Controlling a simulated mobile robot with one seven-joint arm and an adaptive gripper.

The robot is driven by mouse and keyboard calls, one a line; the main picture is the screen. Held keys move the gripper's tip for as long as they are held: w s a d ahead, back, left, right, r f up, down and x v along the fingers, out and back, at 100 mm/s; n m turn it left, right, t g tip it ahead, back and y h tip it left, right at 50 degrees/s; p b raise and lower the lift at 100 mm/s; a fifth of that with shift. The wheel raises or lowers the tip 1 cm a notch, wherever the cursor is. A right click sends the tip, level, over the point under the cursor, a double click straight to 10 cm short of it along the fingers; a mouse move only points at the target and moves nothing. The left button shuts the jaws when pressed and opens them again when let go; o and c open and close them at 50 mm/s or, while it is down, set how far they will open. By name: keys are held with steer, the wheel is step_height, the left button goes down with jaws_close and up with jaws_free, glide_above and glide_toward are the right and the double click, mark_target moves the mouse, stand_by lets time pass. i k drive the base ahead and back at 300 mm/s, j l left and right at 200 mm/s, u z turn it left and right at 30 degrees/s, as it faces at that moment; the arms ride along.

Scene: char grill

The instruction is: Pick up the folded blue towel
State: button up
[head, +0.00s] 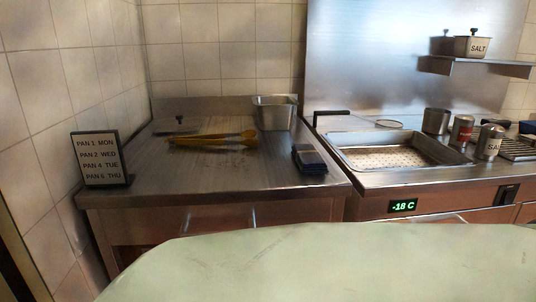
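A small folded dark blue towel (309,160) lies near the right end of the left steel counter (240,180), in front of a steel pan. Its upper part looks greyer than its front part. Nothing rests on it that I can make out. My gripper is not in view, so its distance from the towel and what it holds are not shown.
Yellow tongs (215,140) lie left of the towel, before a deep steel pan (274,112). A pan sign (101,158) stands at the counter's left edge. Right of a narrow gap are a sunken steel basin (395,155) and several canisters (463,130).

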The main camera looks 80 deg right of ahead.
mark_target(309, 159)
steer(key=z, duration=2.75)
